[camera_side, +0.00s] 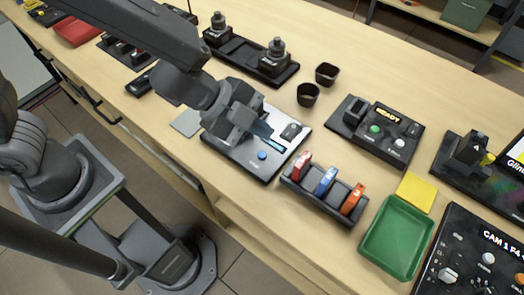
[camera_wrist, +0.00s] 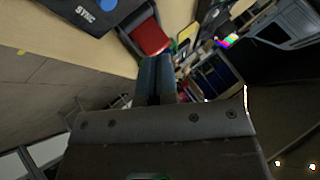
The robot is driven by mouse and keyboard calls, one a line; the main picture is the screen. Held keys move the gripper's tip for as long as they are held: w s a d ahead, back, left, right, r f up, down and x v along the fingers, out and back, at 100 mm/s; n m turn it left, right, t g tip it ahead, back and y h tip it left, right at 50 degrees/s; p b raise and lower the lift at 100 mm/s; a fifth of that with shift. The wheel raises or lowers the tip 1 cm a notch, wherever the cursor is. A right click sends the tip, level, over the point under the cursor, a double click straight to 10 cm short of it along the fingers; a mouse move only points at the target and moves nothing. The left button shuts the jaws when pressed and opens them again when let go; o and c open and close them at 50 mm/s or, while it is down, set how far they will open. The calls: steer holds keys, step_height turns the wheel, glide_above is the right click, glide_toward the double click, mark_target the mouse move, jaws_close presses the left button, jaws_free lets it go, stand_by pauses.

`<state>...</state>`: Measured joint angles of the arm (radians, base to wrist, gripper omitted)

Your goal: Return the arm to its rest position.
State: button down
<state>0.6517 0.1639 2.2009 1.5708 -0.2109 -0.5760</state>
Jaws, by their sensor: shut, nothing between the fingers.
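My gripper (camera_side: 266,133) hangs over the dark box with a pale top and a blue button (camera_side: 262,155) in the side view. Its fingers are together and hold nothing. From the side I cannot tell how high the fingertips are above the box.
A rack (camera_side: 324,195) with red, blue and orange pieces stands right of the box. A green tray (camera_side: 397,238), yellow pad (camera_side: 416,192), READY box (camera_side: 375,132) and two dark cups (camera_side: 308,94) are farther right and back. A SYNC device (camera_wrist: 75,14) shows too.

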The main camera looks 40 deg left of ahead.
steer(key=w+a+r+n+t+y, duration=0.2)
steer(key=a+r+n+t+y, duration=0.1)
steer(key=a+r+n, duration=0.3)
steer(key=w+a+r+n+t+y, duration=0.1)
steer(key=a+r+n+t+y, duration=0.2)
steer(key=a, duration=0.6)
steer(key=s+a+r+n+g, duration=0.1)
steer(key=s+a+n+g, duration=0.2)
steer(key=s+a+n, duration=0.1)
steer(key=s+a+r+n+g+y, duration=0.1)
steer(key=s+a+r+n+g, duration=0.1)
steer(key=s+n, duration=0.4)
steer(key=s+a, duration=0.1)
steer(key=s, duration=0.2)
steer(key=shift+a+r+n+g, duration=0.15)
steer(key=shift+a+n+g, duration=0.2)
steer(key=shift+n+g, duration=0.05)
